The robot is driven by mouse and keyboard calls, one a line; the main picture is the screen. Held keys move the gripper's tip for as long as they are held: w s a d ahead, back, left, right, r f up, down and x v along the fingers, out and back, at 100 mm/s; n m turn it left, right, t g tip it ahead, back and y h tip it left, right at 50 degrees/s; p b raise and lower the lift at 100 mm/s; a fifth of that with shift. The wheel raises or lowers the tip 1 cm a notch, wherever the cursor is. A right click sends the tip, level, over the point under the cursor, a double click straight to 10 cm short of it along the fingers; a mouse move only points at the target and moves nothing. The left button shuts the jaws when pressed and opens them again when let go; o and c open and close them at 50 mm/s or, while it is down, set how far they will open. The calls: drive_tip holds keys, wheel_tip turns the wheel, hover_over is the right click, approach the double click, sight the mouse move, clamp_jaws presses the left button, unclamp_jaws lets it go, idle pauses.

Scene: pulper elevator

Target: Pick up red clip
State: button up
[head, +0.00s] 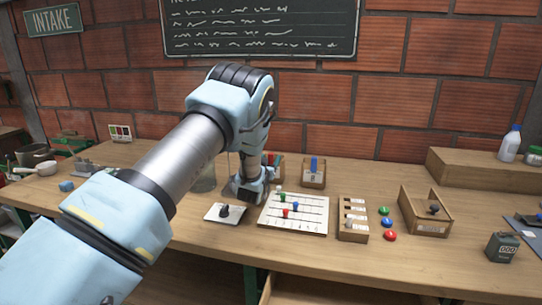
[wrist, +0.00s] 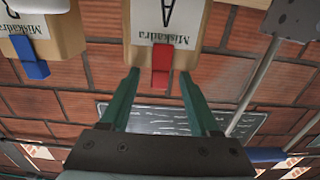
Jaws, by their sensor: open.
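The red clip (wrist: 161,66) sits on a wooden block or box with a white label marked "A" (wrist: 168,25) in the wrist view, which looks upside down. My gripper (wrist: 160,74) is open, with its two green fingers on either side of the clip in the picture. The clip appears between the fingertips; I cannot tell whether it is within their reach or beyond. No finger visibly touches it. In the head view my gripper is largely hidden by my own arm, near a partly covered wooden holder (head: 270,172).
A blue clip (wrist: 30,57) is on a neighbouring labelled block, also seen in the head view (head: 314,164). A white board with coloured pegs (head: 312,215) lies in front. A glass jar (head: 204,180) stands left of my wrist. The brick wall (head: 390,90) is behind.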

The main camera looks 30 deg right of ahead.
drive_tip(key=shift+x, duration=1.05)
clamp_jaws()
